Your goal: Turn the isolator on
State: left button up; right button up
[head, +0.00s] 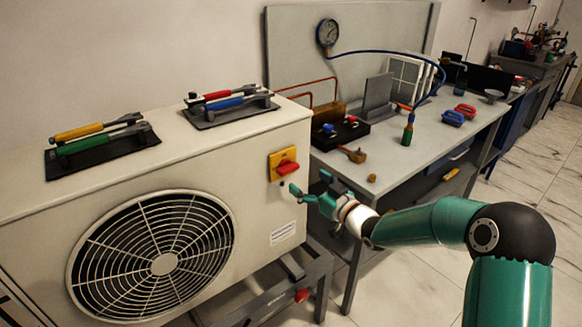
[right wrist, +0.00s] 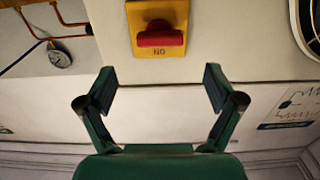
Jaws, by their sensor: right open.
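The isolator is a yellow plate (head: 275,160) with a red handle (head: 288,168) on the front of the white fan unit (head: 240,160), near its right end. In the right wrist view the red handle (right wrist: 160,38) lies across the yellow plate, and letters reading "NO" in this picture, apparently upside down, show beside it. My right gripper (head: 309,184) is open and empty, just in front of and slightly below the isolator in the head view. Its open fingers (right wrist: 160,77) frame a gap short of the handle, apart from it. My left gripper is not in view.
Two dark trays with coloured-handled tools (head: 100,138) (head: 228,105) lie on top of the unit. The fan grille (head: 150,255) is left of the isolator.

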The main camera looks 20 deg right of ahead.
aim_at(291, 169)
jog(key=p+x, duration=0.1)
jog(key=x, duration=0.6)
jog(key=shift+w+a+f, duration=0.1)
jog(key=shift+w, duration=0.1)
jog(key=shift+c, duration=0.2)
jog(key=c, duration=1.1)
